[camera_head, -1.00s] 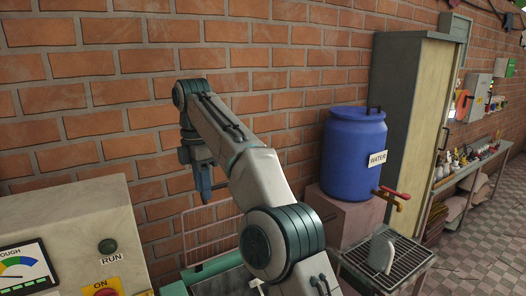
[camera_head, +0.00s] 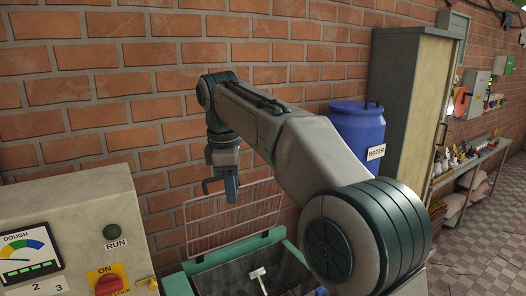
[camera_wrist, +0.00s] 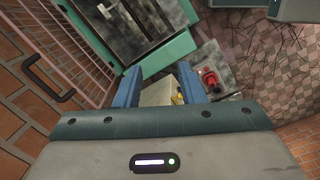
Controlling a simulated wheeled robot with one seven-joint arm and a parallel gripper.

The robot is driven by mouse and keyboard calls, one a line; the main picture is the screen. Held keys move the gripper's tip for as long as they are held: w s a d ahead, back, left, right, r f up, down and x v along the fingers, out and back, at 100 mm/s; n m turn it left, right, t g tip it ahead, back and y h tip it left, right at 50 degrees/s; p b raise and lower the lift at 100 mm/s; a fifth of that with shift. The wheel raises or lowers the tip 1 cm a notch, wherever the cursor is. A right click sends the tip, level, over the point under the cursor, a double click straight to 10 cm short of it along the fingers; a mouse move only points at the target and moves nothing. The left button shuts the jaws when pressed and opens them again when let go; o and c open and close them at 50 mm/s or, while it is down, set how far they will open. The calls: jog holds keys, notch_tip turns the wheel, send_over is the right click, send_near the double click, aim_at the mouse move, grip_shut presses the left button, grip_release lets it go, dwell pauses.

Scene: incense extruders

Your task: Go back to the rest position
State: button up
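My gripper (camera_head: 231,192) hangs fingers down at the end of my raised arm, in front of the brick wall and the wire guard. In the wrist view, its two blue fingers (camera_wrist: 158,88) stand apart with nothing gripped. A pale panel with yellow and red marks shows beyond them.
A green-rimmed trough (camera_head: 195,270) with a raised wire guard (camera_head: 232,218) lies below my gripper. A control panel (camera_head: 75,215) with a dial and red knob stands at left. A blue water barrel (camera_head: 358,128), partly behind my arm, and a cabinet (camera_head: 408,110) stand at right.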

jog(key=s+d+f+m+t+b, duration=0.1)
jog(key=s+d+f+m, duration=0.35)
jog(key=d, duration=0.25)
jog(key=s+d+f+m+t+b, duration=0.1)
jog(key=s+d+f+m, duration=0.2)
jog(key=s+d+m, duration=0.25)
jog(key=s+d+f+m+b, duration=0.2)
jog(key=s+d+f+m, duration=0.6)
jog(key=s+f, duration=0.5)
jog(key=shift+s+d+f+t+y, duration=0.15)
jog(key=shift+d+f+t+y, duration=0.25)
jog(key=shift+d+f, duration=0.25)
jog(key=shift+a+r, duration=0.1)
